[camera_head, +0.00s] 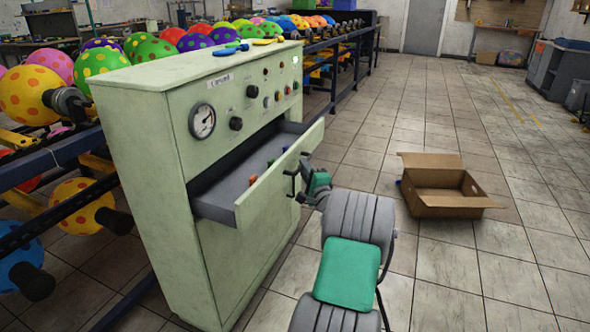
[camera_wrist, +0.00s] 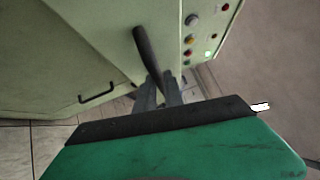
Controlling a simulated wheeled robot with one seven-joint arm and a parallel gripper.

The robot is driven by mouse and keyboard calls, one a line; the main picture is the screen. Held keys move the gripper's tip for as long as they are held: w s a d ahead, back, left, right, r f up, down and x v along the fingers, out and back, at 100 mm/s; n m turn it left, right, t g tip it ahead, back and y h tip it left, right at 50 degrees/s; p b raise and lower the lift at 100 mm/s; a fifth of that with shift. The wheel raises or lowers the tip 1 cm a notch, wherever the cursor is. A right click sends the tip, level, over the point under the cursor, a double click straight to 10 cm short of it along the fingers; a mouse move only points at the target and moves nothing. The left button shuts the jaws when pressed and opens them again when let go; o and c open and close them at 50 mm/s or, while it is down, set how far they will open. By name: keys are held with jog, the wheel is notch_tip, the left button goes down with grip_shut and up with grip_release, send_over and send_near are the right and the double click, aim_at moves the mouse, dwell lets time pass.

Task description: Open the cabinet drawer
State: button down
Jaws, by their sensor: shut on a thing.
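The pale green cabinet (camera_head: 150,190) stands at the left centre in the head view. Its drawer (camera_head: 270,182) is pulled out, with a grey interior and several small coloured items inside. My gripper (camera_head: 300,185) is at the drawer's front face, shut on the dark drawer handle (camera_head: 290,184). In the wrist view the handle (camera_wrist: 146,48) runs as a dark bar down between my gripper's fingers (camera_wrist: 160,92). My wrist hides part of the drawer front. A second, lower handle (camera_wrist: 97,94) shows on the cabinet in the wrist view.
A gauge (camera_head: 202,121), knobs and buttons sit on the cabinet's upper panel. An open cardboard box (camera_head: 440,190) lies on the tiled floor at right. The floor around it is mostly clear.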

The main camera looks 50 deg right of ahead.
jog(key=shift+s, duration=0.15)
jog(key=c, duration=1.5)
grip_release()
jog(key=shift+o, duration=0.2)
jog(key=v, duration=0.7)
jog(key=shift+s+a+p, duration=0.2)
jog(key=shift+s+p, duration=0.15)
jog(key=shift+p, duration=0.1)
